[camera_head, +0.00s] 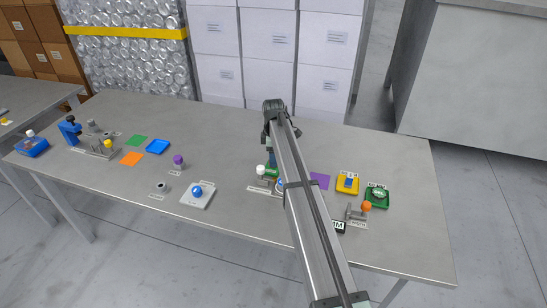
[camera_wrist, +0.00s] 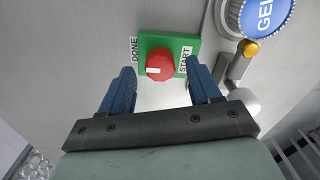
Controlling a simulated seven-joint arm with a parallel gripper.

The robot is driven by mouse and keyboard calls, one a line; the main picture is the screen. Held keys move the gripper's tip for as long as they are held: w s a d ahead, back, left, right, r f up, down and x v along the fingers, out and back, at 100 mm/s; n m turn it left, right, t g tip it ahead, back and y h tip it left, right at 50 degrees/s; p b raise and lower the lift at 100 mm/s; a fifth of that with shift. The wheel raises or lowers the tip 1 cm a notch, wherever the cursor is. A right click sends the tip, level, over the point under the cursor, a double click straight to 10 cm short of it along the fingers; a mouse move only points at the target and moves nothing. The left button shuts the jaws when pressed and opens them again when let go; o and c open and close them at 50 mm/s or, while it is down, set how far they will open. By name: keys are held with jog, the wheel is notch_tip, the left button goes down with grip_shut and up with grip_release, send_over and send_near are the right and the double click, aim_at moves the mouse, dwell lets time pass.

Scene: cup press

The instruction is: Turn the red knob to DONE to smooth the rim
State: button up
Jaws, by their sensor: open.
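The red knob (camera_wrist: 160,65) sits on a green plate (camera_wrist: 183,42) in the wrist view. A DONE label (camera_wrist: 134,50) is at the plate's left and a START label (camera_wrist: 184,60) at its right. The knob's white mark lies on its lower left part. My gripper (camera_wrist: 160,68) is open, its blue fingers apart at the knob's left and right; I cannot tell whether they touch it. In the head view my gripper (camera_head: 271,153) is low behind my arm, and the red knob is not visible there.
Free table (camera_head: 230,150) lies left.

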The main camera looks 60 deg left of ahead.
notch_tip(320, 180, up, 13)
dwell(0.4)
jog(key=shift+f, duration=0.15)
dwell(0.4)
